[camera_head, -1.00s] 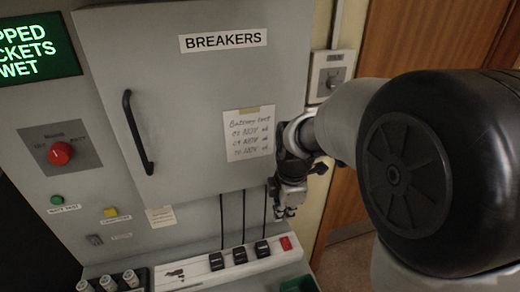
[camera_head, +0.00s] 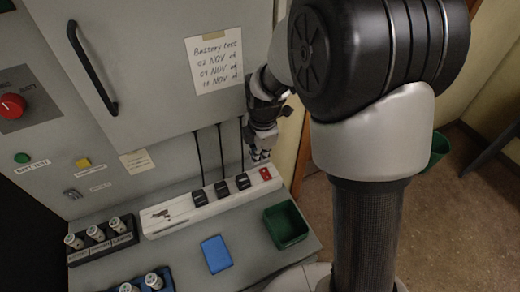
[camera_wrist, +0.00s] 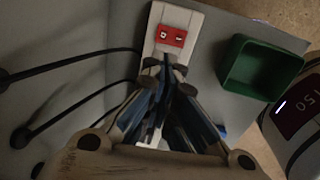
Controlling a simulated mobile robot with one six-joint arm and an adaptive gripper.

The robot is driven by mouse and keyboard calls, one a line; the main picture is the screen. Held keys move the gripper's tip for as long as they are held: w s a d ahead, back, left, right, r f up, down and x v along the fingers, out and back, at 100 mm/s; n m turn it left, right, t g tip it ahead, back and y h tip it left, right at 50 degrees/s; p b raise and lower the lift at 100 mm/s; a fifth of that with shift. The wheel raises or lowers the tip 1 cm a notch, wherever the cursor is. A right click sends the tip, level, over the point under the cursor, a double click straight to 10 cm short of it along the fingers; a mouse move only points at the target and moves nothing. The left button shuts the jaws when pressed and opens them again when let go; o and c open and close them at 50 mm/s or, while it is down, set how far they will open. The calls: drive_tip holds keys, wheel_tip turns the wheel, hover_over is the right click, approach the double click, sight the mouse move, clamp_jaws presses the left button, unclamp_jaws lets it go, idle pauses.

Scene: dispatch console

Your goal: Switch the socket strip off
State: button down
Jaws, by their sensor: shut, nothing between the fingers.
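The white socket strip (camera_head: 177,216) lies along the back of the console shelf, with several black plugs (camera_head: 222,190) in it. Its red rocker switch (camera_head: 265,174) is at the right end. In the wrist view the red switch (camera_wrist: 171,36) shows two white marks, just beyond my fingertips. My gripper (camera_head: 260,156) is shut and empty, pointing down just above the strip's right end, close to the switch. In the wrist view my gripper (camera_wrist: 168,62) covers part of the strip (camera_wrist: 188,18). I cannot tell whether the fingertips touch it.
A green open bin (camera_head: 286,224) and a blue flat item (camera_head: 216,254) are on the shelf in front of the strip. Black cords (camera_head: 199,155) hang behind it. A rack of cylinders (camera_head: 103,240) stands at the left. The breaker cabinet (camera_head: 150,60) rises behind.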

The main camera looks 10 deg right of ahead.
sight(258, 175)
drive_tip(key=f, duration=0.2)
drive_tip(key=f+b, duration=0.1)
drive_tip(key=f, duration=0.2)
drive_tip(key=w+f, duration=0.1)
drive_tip(key=f, duration=0.1)
drive_tip(key=shift+a+f+b, duration=0.1)
drive_tip(key=shift+f+b, duration=0.2)
drive_tip(key=shift+f, duration=0.1)
drive_tip(key=shift+w+f, duration=0.15)
drive_tip(key=shift+f, duration=0.3)
drive_tip(key=shift+r, duration=0.1)
